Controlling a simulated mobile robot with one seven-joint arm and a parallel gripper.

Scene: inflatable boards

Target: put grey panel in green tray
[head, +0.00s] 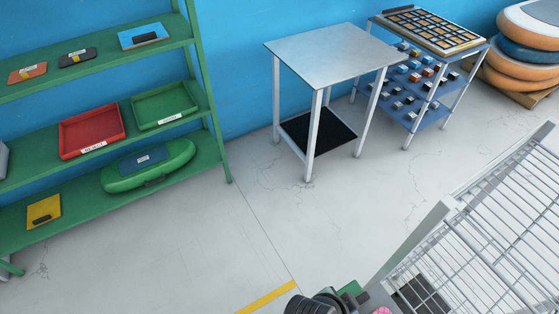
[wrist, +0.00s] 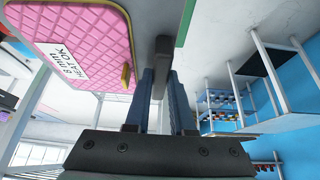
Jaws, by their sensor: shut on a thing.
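The green tray (head: 165,103) stands empty on the middle shelf at the left of the head view, right of a red tray. My gripper shows at the bottom edge of the head view (head: 325,302) and in the wrist view (wrist: 158,95). Its fingers are shut on a dark upright handle (wrist: 163,50). The handle seems to belong to the grey panel (wrist: 150,18), whose surface shows only in part at the top of the wrist view. A green strip borders it on the right. The gripper is well away from the shelf.
A green rack at left holds the red tray (head: 91,131), several panels and a green inflatable board (head: 150,167). A metal table (head: 335,52) stands at the middle. A wire cart (head: 490,225) is at right. A pink pad (wrist: 80,42) is near my gripper. Floor before the rack is clear.

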